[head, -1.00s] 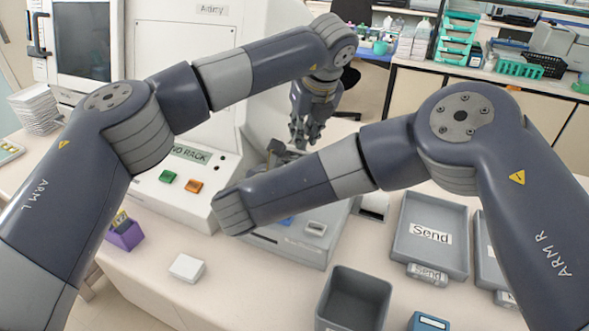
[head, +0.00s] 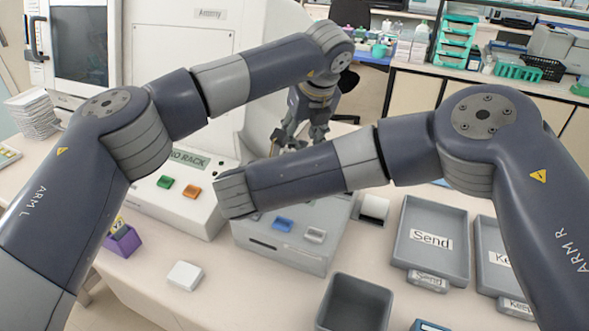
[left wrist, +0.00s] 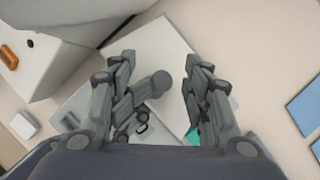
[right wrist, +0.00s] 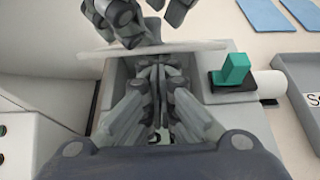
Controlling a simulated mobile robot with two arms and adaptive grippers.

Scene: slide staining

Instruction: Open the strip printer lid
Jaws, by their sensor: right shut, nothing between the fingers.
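The grey strip printer (head: 300,238) stands mid-table in the head view, its top partly hidden by my right forearm. Its lid (right wrist: 200,47) shows edge-on in the right wrist view, raised above the printer's open grey recess. It appears as a pale tilted panel in the left wrist view (left wrist: 158,45). My left gripper (head: 297,140) is open, with spread fingers over the panel in the left wrist view (left wrist: 165,85). Its fingertips show above the lid in the right wrist view. My right gripper (right wrist: 160,70) is shut and empty at the recess, below the lid edge; the head view hides it.
A white machine with green and orange buttons (head: 178,188) stands close left of the printer. A teal block (right wrist: 235,70) sits at the printer's right. The Send tray (head: 432,215) and an empty grey bin (head: 355,300) lie to the right and front.

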